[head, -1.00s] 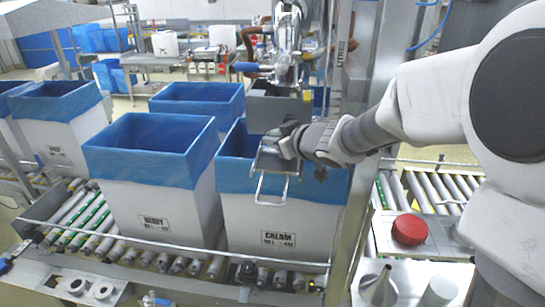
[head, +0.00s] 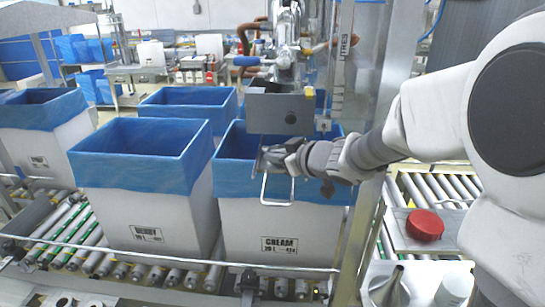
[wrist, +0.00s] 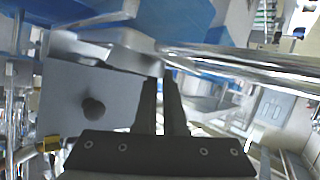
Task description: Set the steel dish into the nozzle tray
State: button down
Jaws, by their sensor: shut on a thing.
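My gripper (head: 272,156) is shut on the steel dish and holds it over the near side of the blue-lined CREAM box (head: 275,235). Little of the dish's body shows in the head view; its wire handle (head: 278,203) hangs in front of the blue liner. In the wrist view a shiny bar, which looks like the handle (wrist: 250,65), runs right from near the fingertips (wrist: 160,85). The nozzle tray seems to be the grey metal box with a dark knob (head: 270,113), just above and behind my gripper. It also shows in the wrist view (wrist: 70,110). Its inside is hidden.
A steel nozzle assembly (head: 288,50) stands above the tray. A steel upright (head: 375,110) stands right of the CREAM box, close to my arm. Other blue-lined boxes (head: 140,190) stand left and behind. A red round lid (head: 425,225) sits at the right.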

jog(key=shift+f, duration=0.1)
jog(key=c, duration=1)
grip_release()
jog(key=shift+r, duration=0.25)
jog(key=p+v, duration=0.2)
jog(key=v, duration=1)
jog(key=shift+f, duration=0.15)
